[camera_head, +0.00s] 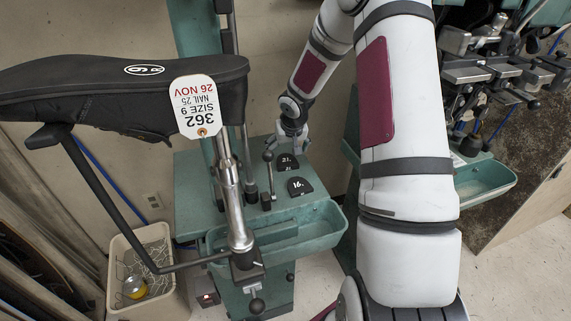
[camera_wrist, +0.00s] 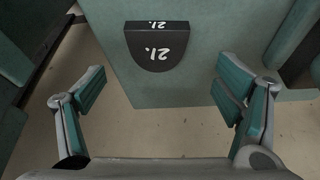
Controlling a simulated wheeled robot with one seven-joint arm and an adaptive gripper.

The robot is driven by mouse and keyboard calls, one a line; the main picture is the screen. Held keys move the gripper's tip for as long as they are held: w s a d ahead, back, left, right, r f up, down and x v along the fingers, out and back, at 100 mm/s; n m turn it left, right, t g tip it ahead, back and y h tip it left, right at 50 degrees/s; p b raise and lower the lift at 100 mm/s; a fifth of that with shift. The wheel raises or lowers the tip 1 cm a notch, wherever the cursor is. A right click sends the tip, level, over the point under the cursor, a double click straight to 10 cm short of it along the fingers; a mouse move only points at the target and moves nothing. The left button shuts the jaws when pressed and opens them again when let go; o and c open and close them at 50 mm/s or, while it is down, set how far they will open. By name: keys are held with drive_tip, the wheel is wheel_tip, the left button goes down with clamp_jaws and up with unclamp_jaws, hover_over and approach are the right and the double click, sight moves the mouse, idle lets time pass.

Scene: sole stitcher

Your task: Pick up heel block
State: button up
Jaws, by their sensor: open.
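A black, D-shaped heel block marked 21 (camera_head: 286,162) lies on the green machine table (camera_head: 195,185). A second black heel block marked 16 (camera_head: 299,187) lies just nearer on the same table. My gripper (camera_head: 296,143) is above the table, close to the block marked 21. In the wrist view the block marked 21 (camera_wrist: 157,46) lies ahead, between and beyond the fingertips of my open, empty gripper (camera_wrist: 163,90). The fingers do not touch it. The block marked 16 is not in the wrist view.
A black shoe (camera_head: 120,95) with a tag (camera_head: 197,107) sits upside down on a stand left of the blocks. Levers (camera_head: 268,175) rise beside the blocks. A green trough (camera_head: 275,235) runs along the table's front. A bin (camera_head: 145,270) stands on the floor at lower left.

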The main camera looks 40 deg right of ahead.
sight(287, 160)
drive_tip(key=shift+b+x, duration=0.3)
drive_tip(key=shift+x, duration=2.8)
drive_tip(key=shift+s+d, duration=0.1)
drive_tip(key=shift+d, duration=0.1)
drive_tip(key=c, duration=1.3)
drive_tip(key=shift+c, duration=0.2)
